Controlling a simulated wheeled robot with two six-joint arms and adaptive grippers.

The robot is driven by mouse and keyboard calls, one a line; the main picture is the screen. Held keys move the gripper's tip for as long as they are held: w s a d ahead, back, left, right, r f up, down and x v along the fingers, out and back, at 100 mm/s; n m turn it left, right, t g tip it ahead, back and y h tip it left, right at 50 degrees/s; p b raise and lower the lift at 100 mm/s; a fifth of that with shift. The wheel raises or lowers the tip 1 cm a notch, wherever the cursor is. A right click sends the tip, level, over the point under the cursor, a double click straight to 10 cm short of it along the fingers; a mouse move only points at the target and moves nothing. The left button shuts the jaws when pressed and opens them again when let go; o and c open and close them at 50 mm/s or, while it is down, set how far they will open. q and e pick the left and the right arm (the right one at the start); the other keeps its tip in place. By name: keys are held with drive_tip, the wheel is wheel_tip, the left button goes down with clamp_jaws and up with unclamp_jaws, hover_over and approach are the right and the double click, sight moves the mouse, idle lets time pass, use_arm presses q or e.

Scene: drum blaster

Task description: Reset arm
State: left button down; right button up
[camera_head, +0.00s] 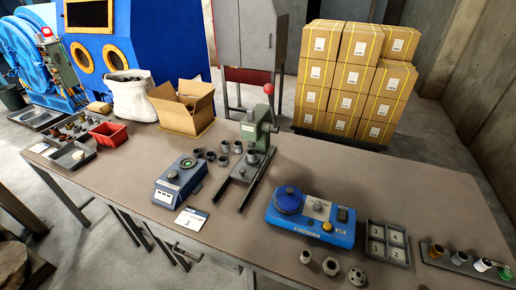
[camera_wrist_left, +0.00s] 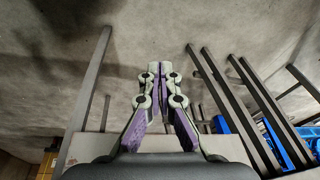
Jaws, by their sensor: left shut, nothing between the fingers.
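My left gripper (camera_wrist_left: 160,70) shows in the left wrist view with its two fingers together and nothing between them. Behind its fingertips is bare grey concrete floor, with dark metal legs (camera_wrist_left: 232,95) to the right. Neither of my grippers shows in the head view, and my right gripper is in no view.
The long brown workbench (camera_head: 330,185) carries a green press (camera_head: 256,130), a blue-grey scale (camera_head: 180,180), a blue machine (camera_head: 310,217), a numbered tray (camera_head: 388,243) and several small metal parts. Stacked boxes (camera_head: 355,80) stand behind it.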

use_arm(q)
drive_tip(key=s+a+f+g, duration=0.1)
drive_tip(key=s+f, duration=1.7)
drive_tip(key=s, duration=0.1)
drive_tip(key=shift+s+a+f, duration=0.2)
drive_tip(key=shift+s, duration=0.15)
